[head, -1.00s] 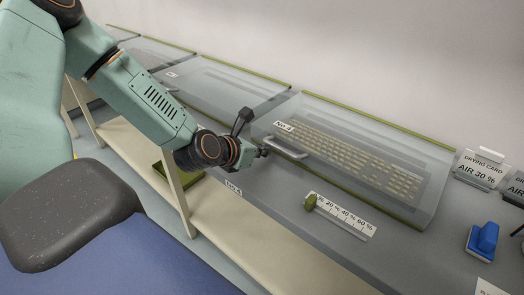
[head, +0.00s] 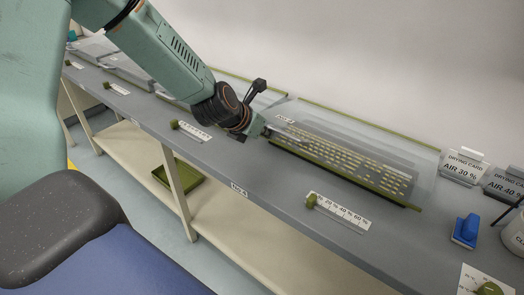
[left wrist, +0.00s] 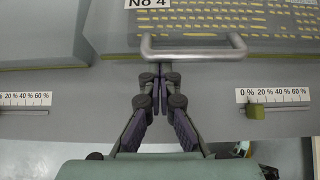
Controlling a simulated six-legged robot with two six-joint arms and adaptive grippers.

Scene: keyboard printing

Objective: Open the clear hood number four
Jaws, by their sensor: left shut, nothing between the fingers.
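The clear hood marked No 4 (head: 425,165) is over a keyboard (head: 350,157) at the right of the bench. My right gripper is not in view.
A percent scale with a green slider (head: 312,201) lies on the bench in front of the hood. A blue block (head: 466,230) and drying cards (head: 463,168) stand at the right. Other hoods (head: 98,46) line the bench to the left. The bench front is mostly clear.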

